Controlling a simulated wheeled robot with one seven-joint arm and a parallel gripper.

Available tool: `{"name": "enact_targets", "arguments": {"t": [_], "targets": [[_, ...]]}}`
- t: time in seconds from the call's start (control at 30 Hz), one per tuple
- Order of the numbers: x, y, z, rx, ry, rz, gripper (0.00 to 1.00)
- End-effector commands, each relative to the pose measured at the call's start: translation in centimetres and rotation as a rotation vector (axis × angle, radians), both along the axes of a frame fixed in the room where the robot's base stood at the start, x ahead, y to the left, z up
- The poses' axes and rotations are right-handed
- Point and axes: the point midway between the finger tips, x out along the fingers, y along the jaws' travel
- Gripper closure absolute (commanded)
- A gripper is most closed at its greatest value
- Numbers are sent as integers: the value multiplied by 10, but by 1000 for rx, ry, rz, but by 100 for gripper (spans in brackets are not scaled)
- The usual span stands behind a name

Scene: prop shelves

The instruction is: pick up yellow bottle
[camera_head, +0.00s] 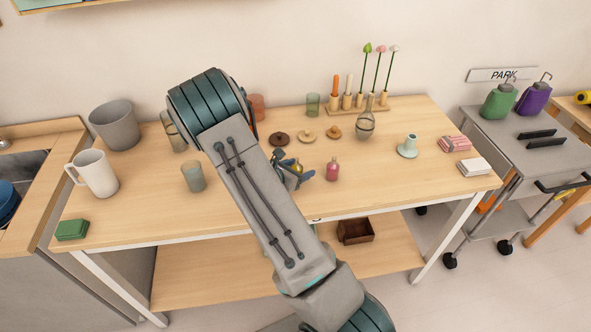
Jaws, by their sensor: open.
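A small yellow bottle (298,167) stands on the wooden table, partly hidden behind my gripper. My gripper (293,168) is open, with its dark blue fingers at the bottle. I cannot tell whether the fingers touch it or reach around it. My arm crosses the middle of the view and hides part of the table.
A pink bottle (332,170) stands just right of my gripper. Brown, tan and orange lidded discs (306,135) lie behind it. A glass flask (365,125) is further right, a grey-green cup (193,177) to the left. The table's front centre-right is clear.

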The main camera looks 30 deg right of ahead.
Motion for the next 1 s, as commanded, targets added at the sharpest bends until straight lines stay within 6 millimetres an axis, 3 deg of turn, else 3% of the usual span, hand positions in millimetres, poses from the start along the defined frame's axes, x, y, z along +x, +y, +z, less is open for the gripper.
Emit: {"name": "enact_targets", "arguments": {"t": [0.27, 0.47, 1.0], "targets": [[2, -3, -2, 0, 0, 1, 38], [1, -3, -2, 0, 0, 1, 88], [2, -3, 9, 0, -2, 0, 88]]}}
